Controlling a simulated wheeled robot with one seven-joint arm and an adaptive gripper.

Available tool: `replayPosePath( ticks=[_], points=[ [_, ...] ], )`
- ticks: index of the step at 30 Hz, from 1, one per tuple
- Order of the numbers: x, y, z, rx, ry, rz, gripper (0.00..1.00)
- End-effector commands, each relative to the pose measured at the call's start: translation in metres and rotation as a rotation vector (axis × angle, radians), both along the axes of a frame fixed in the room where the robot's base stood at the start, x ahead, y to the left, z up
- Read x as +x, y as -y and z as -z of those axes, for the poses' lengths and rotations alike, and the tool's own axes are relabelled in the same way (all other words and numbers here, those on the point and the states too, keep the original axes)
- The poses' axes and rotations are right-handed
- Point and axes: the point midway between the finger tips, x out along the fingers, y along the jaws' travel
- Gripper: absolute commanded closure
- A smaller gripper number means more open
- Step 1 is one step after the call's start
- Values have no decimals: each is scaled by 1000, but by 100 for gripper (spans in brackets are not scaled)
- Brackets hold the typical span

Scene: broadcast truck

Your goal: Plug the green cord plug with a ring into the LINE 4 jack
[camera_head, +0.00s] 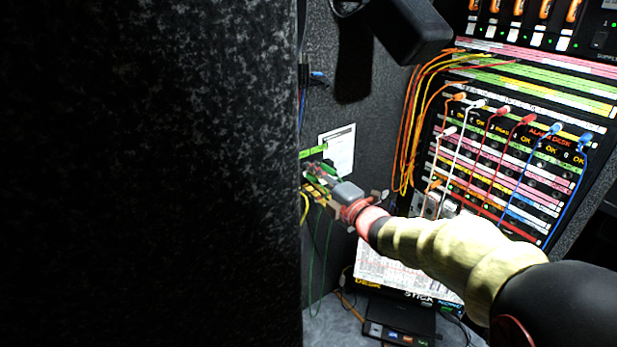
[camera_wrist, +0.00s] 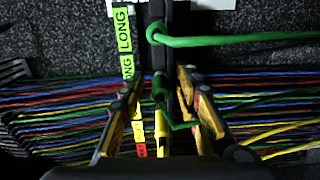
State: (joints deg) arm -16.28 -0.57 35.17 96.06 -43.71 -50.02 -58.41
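Green cord plugs (camera_head: 316,170) hang in a cluster on the wall at the edge of the dark panel in the head view. My gripper (camera_head: 328,186) is at this cluster. In the wrist view its two yellow-padded fingers (camera_wrist: 162,112) are apart, one on each side of a dark vertical strip. A green plug or cord end (camera_wrist: 159,88) shows between the fingers, without clear contact. Whether it has a ring is too small to tell. The jack panel (camera_head: 500,165) stands to the right in the head view; the LINE 4 label is not readable.
A thick green cord (camera_wrist: 225,40) crosses above the fingers in the wrist view. Bundled coloured cables (camera_wrist: 55,110) run behind them. LONG labels (camera_wrist: 124,30) hang beside the strip. A large dark panel (camera_head: 150,170) fills the left of the head view. Orange cords (camera_head: 412,130) hang left of the jack panel.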

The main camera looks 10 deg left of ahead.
Motion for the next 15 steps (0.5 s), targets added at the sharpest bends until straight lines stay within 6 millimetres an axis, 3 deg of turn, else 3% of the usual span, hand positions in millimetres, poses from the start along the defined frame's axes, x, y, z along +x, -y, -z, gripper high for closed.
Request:
replayPosePath(
  ticks=[15],
  points=[
    [0, 0, -1, 1, 1, 0, 93]
  ],
)
